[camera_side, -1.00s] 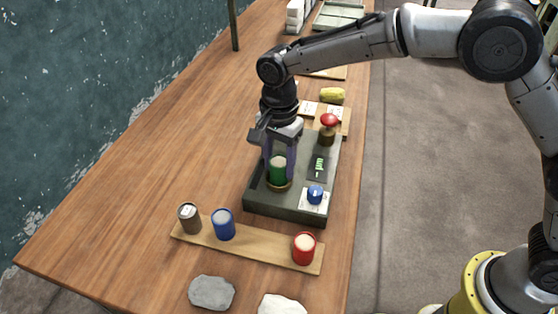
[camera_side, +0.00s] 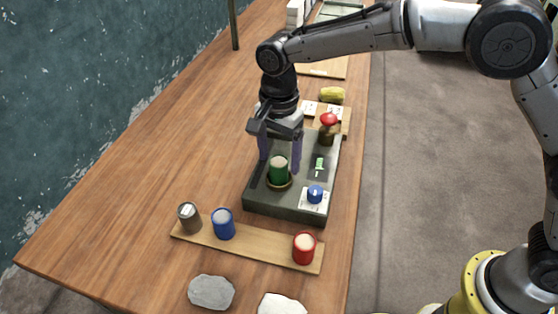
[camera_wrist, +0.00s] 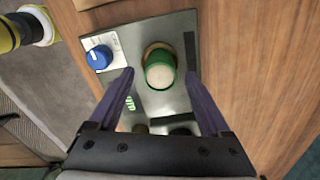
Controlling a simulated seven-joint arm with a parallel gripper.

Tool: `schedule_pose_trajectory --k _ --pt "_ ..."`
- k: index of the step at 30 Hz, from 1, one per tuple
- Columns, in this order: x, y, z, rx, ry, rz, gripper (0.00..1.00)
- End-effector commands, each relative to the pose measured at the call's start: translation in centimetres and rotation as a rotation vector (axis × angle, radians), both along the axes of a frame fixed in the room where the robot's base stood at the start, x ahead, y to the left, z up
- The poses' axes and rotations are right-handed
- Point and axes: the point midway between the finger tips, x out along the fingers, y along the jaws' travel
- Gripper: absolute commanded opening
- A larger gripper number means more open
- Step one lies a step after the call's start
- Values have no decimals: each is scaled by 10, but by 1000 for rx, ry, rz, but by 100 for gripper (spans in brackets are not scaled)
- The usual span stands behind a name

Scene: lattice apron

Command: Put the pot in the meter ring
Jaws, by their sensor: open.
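A green pot (camera_side: 278,170) with a pale top stands upright in the brown meter ring (camera_side: 282,184) on a dark grey meter box (camera_side: 262,207). In the wrist view the green pot (camera_wrist: 160,70) sits inside the ring (camera_wrist: 157,47), whose near side it hides. My gripper (camera_side: 279,162) is open. Its purple fingers stand apart, on either side of and behind the pot in the side view. In the wrist view the fingertips (camera_wrist: 160,72) are clear of the pot, with gaps on both sides.
A blue knob (camera_side: 315,194) and a small green display (camera_side: 320,165) are on the box. A red-topped object (camera_side: 328,122) stands at its back right. A wooden strip (camera_side: 265,249) in front holds a grey can (camera_side: 189,216), blue pot (camera_side: 223,224) and red pot (camera_side: 304,247). Stones lie nearer.

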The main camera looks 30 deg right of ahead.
Motion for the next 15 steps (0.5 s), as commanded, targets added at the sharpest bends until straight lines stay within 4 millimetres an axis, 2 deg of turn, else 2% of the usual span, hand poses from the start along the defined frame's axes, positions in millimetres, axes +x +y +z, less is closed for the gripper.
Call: schedule_pose_trajectory --k 9,15 --pt "1 0 66 2 -4 0 82" --pt "0 0 93 1 -2 0 82"
